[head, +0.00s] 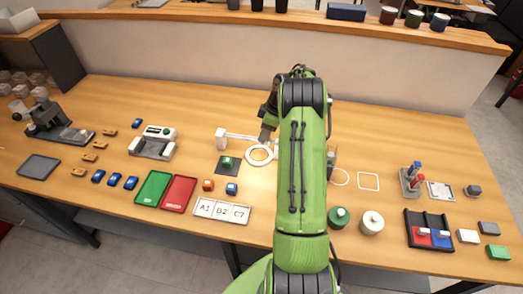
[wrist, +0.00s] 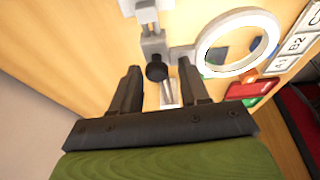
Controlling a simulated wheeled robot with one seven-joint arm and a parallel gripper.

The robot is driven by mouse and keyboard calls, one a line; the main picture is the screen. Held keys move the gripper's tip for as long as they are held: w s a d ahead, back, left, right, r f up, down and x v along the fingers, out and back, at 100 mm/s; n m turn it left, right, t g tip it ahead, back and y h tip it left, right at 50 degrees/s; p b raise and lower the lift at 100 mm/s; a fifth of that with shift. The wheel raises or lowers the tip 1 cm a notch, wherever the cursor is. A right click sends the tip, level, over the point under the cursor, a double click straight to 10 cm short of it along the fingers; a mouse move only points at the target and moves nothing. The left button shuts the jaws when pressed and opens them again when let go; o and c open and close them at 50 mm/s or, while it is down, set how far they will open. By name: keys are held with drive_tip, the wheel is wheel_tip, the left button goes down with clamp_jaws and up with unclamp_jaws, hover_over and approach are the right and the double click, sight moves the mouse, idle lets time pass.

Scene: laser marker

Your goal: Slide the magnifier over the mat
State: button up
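The magnifier is a white ring (head: 260,155) on a pale rail, with a white end block (head: 221,139) at the rail's left. In the head view the ring is just right of the dark square mat (head: 227,166), which has a small green item (head: 227,162) on it. In the wrist view the ring (wrist: 238,42) is at upper right, and a black knob (wrist: 156,71) on its mount lies between my gripper's fingertips. My gripper (wrist: 159,69) is open, with gaps on both sides of the knob. In the head view my arm hides most of the gripper.
Green (head: 154,187) and red (head: 179,193) trays and a label plate (head: 222,208) lie in front of the mat. A white device (head: 154,143) is to the left. Round lidded pots (head: 371,223) stand right of my arm.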

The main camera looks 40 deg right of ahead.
sight(237, 137)
drive_tip(key=shift+s+a+f, duration=0.1)
drive_tip(key=shift+s+f, duration=0.35)
drive_tip(key=shift+f, duration=0.4)
drive_tip(key=shift+c, duration=1.1)
drive_tip(key=shift+w+a+p, duration=0.25)
drive_tip(key=shift+w+a, duration=0.85)
drive_tip(key=shift+w, duration=0.4)
drive_tip(key=shift+w+a+p, duration=0.2)
drive_tip(key=shift+w+a, duration=0.85)
drive_tip(key=shift+w, duration=0.4)
drive_tip(key=shift+w+a+p, duration=0.25)
drive_tip(key=shift+w+a, duration=0.85)
drive_tip(key=shift+w, duration=0.4)
drive_tip(key=o, duration=0.6)
drive_tip(key=shift+w+d+f, duration=0.1)
drive_tip(key=shift+d, duration=0.05)
drive_tip(key=r+p, duration=0.1)
drive_tip(key=r, duration=0.1)
drive_tip(key=r+p, duration=0.2)
drive_tip(key=w+r+p, duration=0.1)
drive_tip(key=r, duration=0.2)
drive_tip(key=shift+r, duration=0.1)
